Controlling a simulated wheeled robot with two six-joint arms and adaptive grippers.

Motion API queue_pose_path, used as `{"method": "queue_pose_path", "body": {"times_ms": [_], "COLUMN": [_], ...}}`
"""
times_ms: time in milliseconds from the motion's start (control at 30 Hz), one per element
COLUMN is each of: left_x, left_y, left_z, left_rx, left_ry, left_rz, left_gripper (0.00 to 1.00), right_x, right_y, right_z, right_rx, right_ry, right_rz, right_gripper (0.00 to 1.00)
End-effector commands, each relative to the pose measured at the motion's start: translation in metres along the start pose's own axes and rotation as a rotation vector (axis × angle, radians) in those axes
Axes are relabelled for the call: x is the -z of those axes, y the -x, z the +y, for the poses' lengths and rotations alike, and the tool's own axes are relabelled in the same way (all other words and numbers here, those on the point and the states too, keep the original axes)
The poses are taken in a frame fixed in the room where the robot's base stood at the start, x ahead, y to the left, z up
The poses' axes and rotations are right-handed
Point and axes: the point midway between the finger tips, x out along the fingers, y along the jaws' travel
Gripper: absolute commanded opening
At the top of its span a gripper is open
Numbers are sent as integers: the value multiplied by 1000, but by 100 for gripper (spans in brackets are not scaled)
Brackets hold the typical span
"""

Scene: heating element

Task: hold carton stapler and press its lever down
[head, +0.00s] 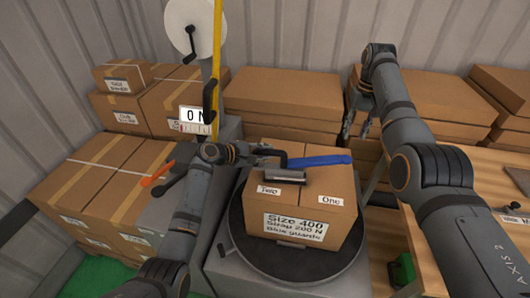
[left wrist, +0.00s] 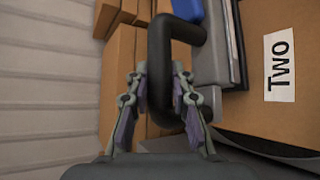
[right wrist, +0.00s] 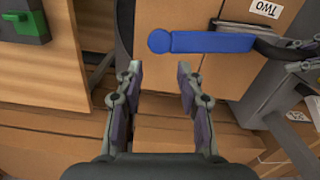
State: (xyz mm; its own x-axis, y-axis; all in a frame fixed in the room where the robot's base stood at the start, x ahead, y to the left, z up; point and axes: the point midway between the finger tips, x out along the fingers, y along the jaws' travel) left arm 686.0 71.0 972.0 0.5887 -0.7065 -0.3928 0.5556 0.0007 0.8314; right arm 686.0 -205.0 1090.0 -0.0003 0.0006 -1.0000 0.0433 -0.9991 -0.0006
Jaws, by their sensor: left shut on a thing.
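The carton stapler (head: 284,176) has a grey metal body, a black looped handle and a blue lever (head: 318,160). It is on or just above the top of a carton labelled Two and One (head: 310,202), lever pointing right. My left gripper (head: 240,153) is shut on the black handle, which passes between its fingers in the left wrist view (left wrist: 159,72). My right gripper (head: 361,118) is open and empty, right of and above the lever's end. In the right wrist view its fingers (right wrist: 160,70) are apart, with the blue lever (right wrist: 205,42) beyond them.
The carton stands on a round dark turntable (head: 240,252). Stacked cartons (head: 285,92) line the back wall, with more at the left (head: 110,175). A tape reel post (head: 190,28) and yellow strap (head: 217,60) rise behind my left arm.

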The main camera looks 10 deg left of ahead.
Motion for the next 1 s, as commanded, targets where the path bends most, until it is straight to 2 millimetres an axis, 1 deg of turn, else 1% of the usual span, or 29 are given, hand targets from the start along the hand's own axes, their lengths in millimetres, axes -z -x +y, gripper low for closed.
{"method": "queue_pose_path", "body": {"times_ms": [33, 67, 300, 333, 1000], "left_x": [0, 0, 0, 0, 0], "left_y": [0, 0, 0, 0, 0], "left_z": [0, 0, 0, 0, -1], "left_rx": [1, 1, 1, 1, 1], "left_ry": [0, 0, 0, 0, 0], "left_rz": [0, 0, 0, 0, 0], "left_gripper": [0, 0, 0, 0, 0], "right_x": [0, 0, 0, 0, 0], "right_y": [0, 0, 0, 0, 0], "right_z": [0, 0, 0, 0, 0], "right_rx": [0, 0, 0, 0, 0], "right_ry": [0, 0, 0, 0, 0], "right_rz": [0, 0, 0, 0, 0], "right_gripper": [38, 35, 2, 0, 0]}}
